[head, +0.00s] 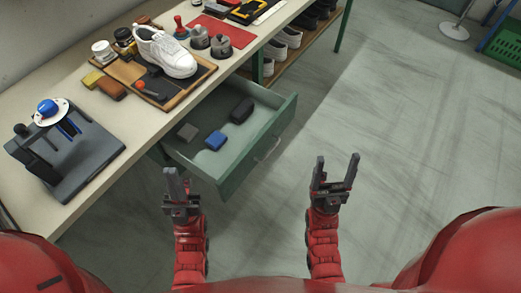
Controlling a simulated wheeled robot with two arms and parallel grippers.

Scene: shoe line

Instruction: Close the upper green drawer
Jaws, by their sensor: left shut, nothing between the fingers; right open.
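The upper green drawer (229,184) stands pulled out from under the workbench in the head view. Its metal handle (267,149) is on the front panel facing right. Inside lie a grey block (188,131), a blue block (216,140) and a dark block (242,110). My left gripper (176,184) is shut and empty, below the drawer's near corner in the picture. My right gripper (335,172) is open and empty, to the right of the drawer front and apart from it.
The workbench (130,126) carries a white shoe (170,55) on a wooden tray, a dark fixture (68,160), jars and a red mat (222,30). More shoes sit on a shelf (288,58) below. A green crate (505,45) stands far right.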

